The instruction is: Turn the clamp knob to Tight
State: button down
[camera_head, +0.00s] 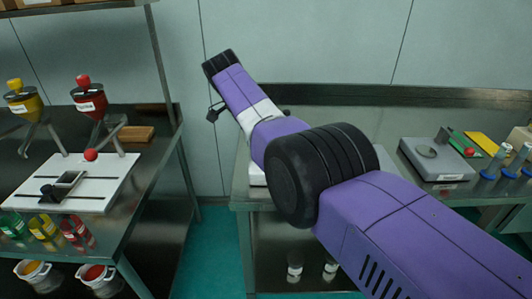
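No clamp knob can be made out in the head view. My purple arm crosses the middle of the picture and hides most of the bench behind it. A pale machine base (257,177) shows only as a sliver beside my arm's large black joint; I cannot tell if it is the sieve. My gripper's fingers cannot be made out. A small dark part (214,114) sticks out left of my upper arm section; I cannot tell what it is.
At left, a metal bench (150,200) holds a white slotted board (105,188), a yellow hopper (24,103) and a red hopper (90,100). At right, a grey device (437,160) stands near blue-based tubes (495,165). Teal floor (215,245) lies open between the benches.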

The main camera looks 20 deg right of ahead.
jog(key=shift+d, duration=0.1)
jog(key=c, duration=1.1)
grip_release()
jog(key=shift+c, duration=0.2)
